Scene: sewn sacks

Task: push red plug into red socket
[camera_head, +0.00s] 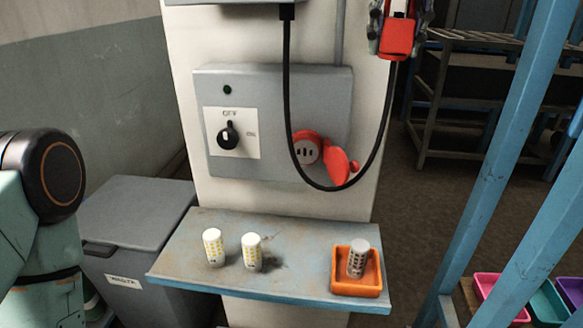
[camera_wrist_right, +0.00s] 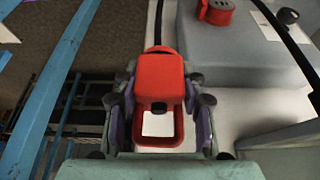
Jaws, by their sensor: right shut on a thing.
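The red plug (camera_head: 397,37) is at the top right of the head view, on the end of a black cable. My right gripper (camera_head: 400,20) is shut on it, and the red plug (camera_wrist_right: 155,80) sits between the fingers (camera_wrist_right: 157,115) in the right wrist view. The red socket (camera_head: 306,149) is on the grey switch box, with its round face and slots showing and its red lid (camera_head: 340,166) open to the right. The plug is above and right of the socket, apart from it. The socket (camera_wrist_right: 216,10) also shows at the top of the wrist view. My left gripper is not in view.
The grey box (camera_head: 270,84) carries a black rotary switch (camera_head: 228,136). The cable (camera_head: 287,90) hangs in a loop before the socket. A shelf (camera_head: 300,229) below holds two white bulbs and an orange tray (camera_head: 338,288) with a grey-topped bulb. Blue posts (camera_head: 510,150) stand at right.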

